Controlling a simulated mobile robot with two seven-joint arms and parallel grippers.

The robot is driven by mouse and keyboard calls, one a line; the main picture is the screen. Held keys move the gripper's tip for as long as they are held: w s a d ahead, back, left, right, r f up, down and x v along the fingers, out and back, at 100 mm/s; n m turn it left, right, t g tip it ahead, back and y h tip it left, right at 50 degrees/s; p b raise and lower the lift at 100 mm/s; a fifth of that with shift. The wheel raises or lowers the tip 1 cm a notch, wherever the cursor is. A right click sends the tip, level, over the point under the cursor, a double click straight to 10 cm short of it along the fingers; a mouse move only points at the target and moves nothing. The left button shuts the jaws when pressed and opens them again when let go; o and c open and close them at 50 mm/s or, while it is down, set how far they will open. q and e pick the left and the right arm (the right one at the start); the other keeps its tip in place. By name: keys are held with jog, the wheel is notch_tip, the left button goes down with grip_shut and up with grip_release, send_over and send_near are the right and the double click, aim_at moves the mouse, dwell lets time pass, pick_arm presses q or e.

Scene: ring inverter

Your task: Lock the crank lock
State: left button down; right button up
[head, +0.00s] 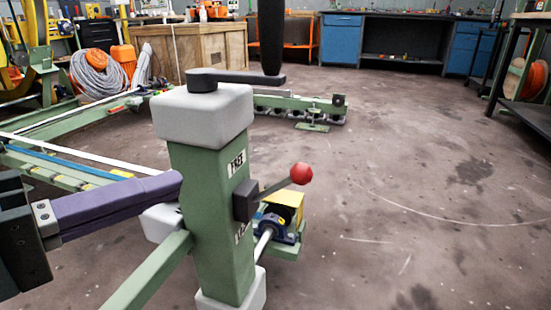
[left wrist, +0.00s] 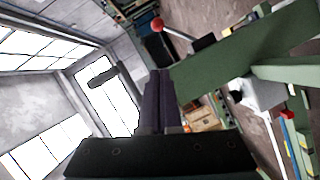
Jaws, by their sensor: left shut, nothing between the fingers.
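The crank lock is a short lever with a red ball knob (head: 301,174) on a dark block (head: 245,200) on the right face of a green post (head: 207,215). The lever points right and slightly up. A "FREE" label (head: 237,163) sits above the block; another label below is partly hidden. The black crank (head: 236,77) tops the post. My left gripper (head: 178,187) is shut and empty, its purple fingertips at the post's left edge; I cannot tell if they touch. In the left wrist view, the red knob (left wrist: 157,24) shows beyond the fingertips. My right gripper is out of view.
The post has a pale cap (head: 203,115), and a green beam runs from it to lower left. A yellow and black part (head: 284,207) sits behind the lever. Floor to the right is clear. Blue cabinets (head: 341,40) and a wooden crate (head: 195,53) stand behind.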

aim_at(279, 186)
pick_arm(q)
jog(key=b+x, duration=0.2)
jog(key=x, duration=0.7)
jog(key=shift+w+d+f, duration=0.1)
jog(key=shift+w+d, duration=0.15)
jog(key=shift+w, duration=0.05)
jog(key=d, duration=0.2)
jog(key=d+f+b, duration=0.1)
jog(key=shift+w+d+f, duration=0.15)
jog(key=shift+w+d, duration=0.05)
jog(key=shift+d, duration=0.2)
